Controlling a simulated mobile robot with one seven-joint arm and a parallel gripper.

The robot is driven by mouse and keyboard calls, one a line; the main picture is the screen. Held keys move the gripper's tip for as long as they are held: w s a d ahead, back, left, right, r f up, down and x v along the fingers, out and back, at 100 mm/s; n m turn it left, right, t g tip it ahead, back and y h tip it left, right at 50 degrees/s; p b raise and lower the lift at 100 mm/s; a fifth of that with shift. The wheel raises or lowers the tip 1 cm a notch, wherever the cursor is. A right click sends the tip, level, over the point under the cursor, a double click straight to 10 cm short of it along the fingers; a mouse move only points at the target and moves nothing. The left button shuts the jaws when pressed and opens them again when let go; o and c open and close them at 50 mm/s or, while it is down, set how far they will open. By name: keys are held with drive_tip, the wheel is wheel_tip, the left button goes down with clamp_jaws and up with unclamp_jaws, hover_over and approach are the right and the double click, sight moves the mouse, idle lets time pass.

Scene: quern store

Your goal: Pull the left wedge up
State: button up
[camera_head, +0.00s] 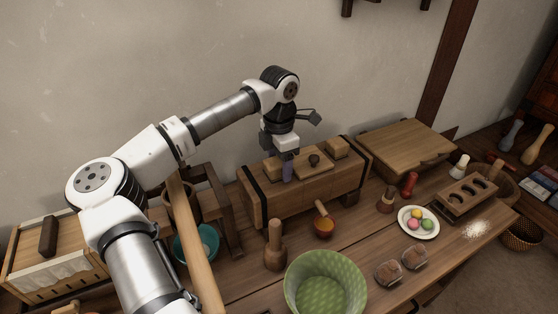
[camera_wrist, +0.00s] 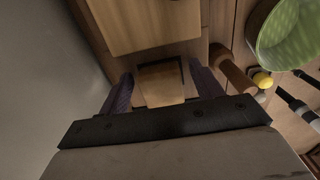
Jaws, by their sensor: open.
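The long wooden press box (camera_head: 262,207) with dark bands stands on the bench against the wall. My gripper (camera_head: 287,168) points down over the left part of its top. The left wedge is mostly hidden behind my gripper in the head view. In the wrist view a small pale wooden block, which looks like the left wedge (camera_wrist: 160,88), sits between the two purple-grey fingers of my gripper (camera_wrist: 163,80). The fingers are apart, one on each side of it; I cannot tell whether they touch it. The right wedge (camera_head: 337,149) sits at the box's right end.
A teal bowl (camera_head: 208,240) is left; a wooden board (camera_head: 407,140) is right.

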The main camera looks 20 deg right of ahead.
sight(279, 161)
drive_tip(key=c, duration=1.4)
wheel_tip(279, 161, up, 4)
drive_tip(key=shift+f+p, duration=0.25)
drive_tip(key=shift+p, duration=0.25)
drive_tip(key=o, duration=1.4)
drive_tip(key=shift+r, duration=0.1)
wheel_tip(279, 161, up, 14)
drive_tip(key=b, duration=0.2)
drive_tip(key=shift+f, duration=0.2)
